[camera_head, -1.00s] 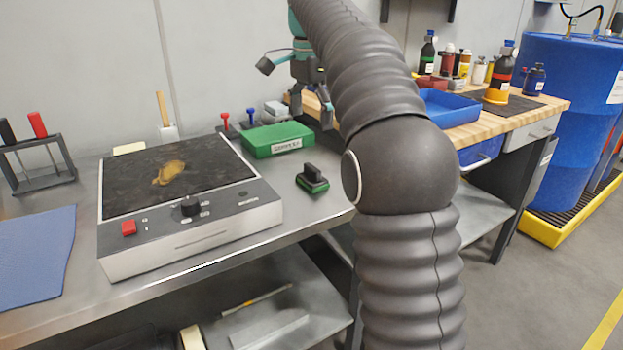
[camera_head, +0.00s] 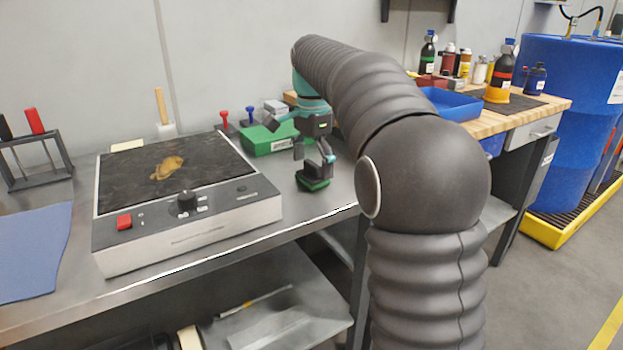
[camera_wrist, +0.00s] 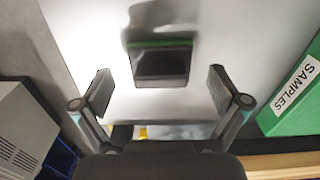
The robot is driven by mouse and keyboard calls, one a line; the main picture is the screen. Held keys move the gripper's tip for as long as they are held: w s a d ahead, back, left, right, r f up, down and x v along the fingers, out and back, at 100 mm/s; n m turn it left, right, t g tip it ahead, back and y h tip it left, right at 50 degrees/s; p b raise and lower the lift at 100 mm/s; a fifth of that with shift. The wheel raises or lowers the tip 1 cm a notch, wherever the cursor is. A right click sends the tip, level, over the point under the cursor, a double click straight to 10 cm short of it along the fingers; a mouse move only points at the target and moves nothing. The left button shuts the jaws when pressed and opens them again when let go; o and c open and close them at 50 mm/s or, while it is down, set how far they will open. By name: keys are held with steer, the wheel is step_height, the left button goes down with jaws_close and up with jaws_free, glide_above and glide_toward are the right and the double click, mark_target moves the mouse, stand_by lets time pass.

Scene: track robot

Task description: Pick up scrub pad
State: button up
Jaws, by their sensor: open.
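The scrub pad (camera_head: 313,184) is a small dark block with a green base and a black handle on top. It lies on the metal bench, to the right of the hot plate. In the wrist view the scrub pad (camera_wrist: 160,62) is ahead of the fingers, roughly centred between them.
A hot plate (camera_head: 185,232) with a brown stain stands left of the pad. A green box (camera_head: 262,141) labelled SAMPLES in the wrist view (camera_wrist: 296,95) lies behind. A blue mat (camera_head: 32,255) is at far left. The bench's front edge (camera_head: 225,241) is near the pad.

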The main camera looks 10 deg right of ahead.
mark_target(312, 163)
steer(key=shift+f, duration=0.2)
steer(key=c, duration=1.4)
steer(key=shift+c, duration=0.6)
steer(key=shift+f, duration=0.15)
step_height(312, 163, up, 5)
steer(key=shift+f+p, duration=0.1)
steer(key=shift+p, duration=0.5)
steer(key=s+d+r, duration=0.1)
steer(key=d+r, duration=0.2)
steer(key=d, duration=0.2)
steer(key=s+d+r+p, duration=0.1)
steer(key=d+r, duration=0.2)
steer(key=d, duration=0.3)
steer(key=shift+s+d+r, duration=0.15)
steer(key=shift+d+r, duration=0.05)
steer(key=shift+r, duration=0.05)
